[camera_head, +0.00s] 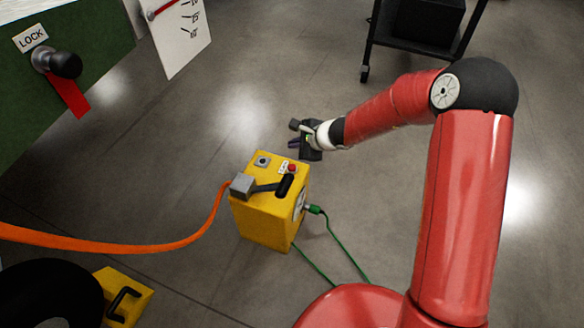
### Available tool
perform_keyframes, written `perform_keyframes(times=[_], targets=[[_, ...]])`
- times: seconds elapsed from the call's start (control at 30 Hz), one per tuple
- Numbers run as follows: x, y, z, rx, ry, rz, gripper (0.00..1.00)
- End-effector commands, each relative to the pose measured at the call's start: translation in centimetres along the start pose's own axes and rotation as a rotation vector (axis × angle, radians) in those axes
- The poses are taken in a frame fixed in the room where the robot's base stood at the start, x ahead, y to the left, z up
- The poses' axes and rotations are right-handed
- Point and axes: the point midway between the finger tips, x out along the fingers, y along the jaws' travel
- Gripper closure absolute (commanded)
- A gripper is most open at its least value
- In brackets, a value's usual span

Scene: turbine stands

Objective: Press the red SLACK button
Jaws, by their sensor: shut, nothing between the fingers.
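A yellow box (262,216) stands on the floor in the middle of the view. A small red button (292,168) sits on its top near the right back corner, beside a small white label too small to read. A grey round fitting (262,160) is on the top further left. A black-handled lever (284,187) on a grey block lies across the front of the top. My gripper (295,135) is shut and empty, above and behind the red button in the picture, apart from it. Its fingertips are small and dark, so their exact height is hard to tell.
An orange strap (130,247) runs left from the box. A green cable (335,240) plugs into its right side. A green panel with a LOCK handle (66,64) is at upper left. A black cart (415,40) stands at the back. A black wheel (50,290) is lower left.

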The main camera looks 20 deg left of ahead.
Motion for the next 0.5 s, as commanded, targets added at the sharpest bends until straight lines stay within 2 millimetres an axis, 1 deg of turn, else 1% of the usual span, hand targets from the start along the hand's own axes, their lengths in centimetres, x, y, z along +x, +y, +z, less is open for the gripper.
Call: perform_keyframes(times=[0.03,0.4,0.5], targets=[[0.7,0.5,-0.5,0.0,0.0,0.001,1.0],[4.4,3.2,-3.2,-0.002,0.0,0.0,1.0],[5.0,3.6,-3.7,-0.003,0.0,-0.001,1.0]])
